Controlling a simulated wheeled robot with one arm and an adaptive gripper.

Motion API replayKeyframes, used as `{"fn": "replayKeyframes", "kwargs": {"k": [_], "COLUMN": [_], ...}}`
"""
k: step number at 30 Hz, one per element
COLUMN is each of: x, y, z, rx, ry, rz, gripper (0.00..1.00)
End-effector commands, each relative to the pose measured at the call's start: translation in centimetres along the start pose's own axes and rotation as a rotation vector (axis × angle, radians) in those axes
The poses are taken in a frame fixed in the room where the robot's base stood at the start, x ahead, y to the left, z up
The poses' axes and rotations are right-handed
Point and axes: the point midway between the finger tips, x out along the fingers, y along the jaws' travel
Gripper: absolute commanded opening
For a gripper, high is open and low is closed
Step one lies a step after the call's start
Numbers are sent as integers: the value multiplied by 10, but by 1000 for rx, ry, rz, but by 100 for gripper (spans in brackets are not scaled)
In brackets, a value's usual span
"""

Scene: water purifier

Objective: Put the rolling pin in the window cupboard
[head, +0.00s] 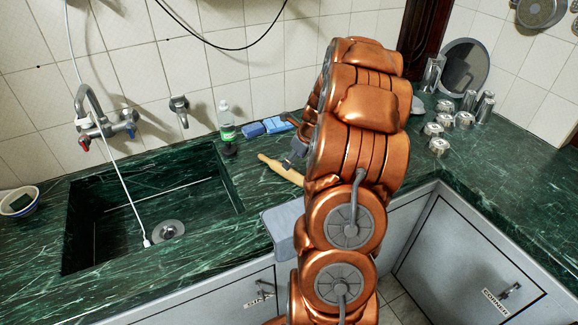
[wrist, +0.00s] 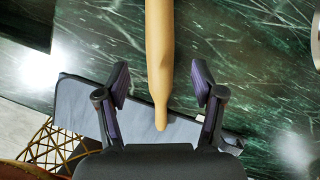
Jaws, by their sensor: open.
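The rolling pin (head: 282,170) is light wood and lies on the green marble counter, right of the sink. In the wrist view, the rolling pin (wrist: 160,60) runs from the top edge down between my fingers, with its narrow handle over a grey cloth. My gripper (wrist: 160,88) is open, one finger on each side of the pin, with gaps on both sides. In the head view my arm hides most of my gripper (head: 298,150) and part of the pin. A grey cabinet door labelled "CORNER" (head: 470,270) is shut. I cannot identify the window cupboard.
The sink (head: 150,215) lies left of the pin. A bottle (head: 226,122) and blue sponges (head: 264,127) stand behind it. The grey cloth (head: 283,228) hangs over the counter edge. Metal cups (head: 463,118) stand at the right.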

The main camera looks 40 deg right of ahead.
Motion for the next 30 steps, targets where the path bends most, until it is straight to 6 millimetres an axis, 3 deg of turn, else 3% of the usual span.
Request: {"fn": "replayKeyframes", "kwargs": {"k": [19, 30], "x": [35, 71], "y": [-2, 1], "z": [2, 4], "rx": [23, 22], "ry": [-1, 1], "rz": [-1, 0], "gripper": [68, 68]}}
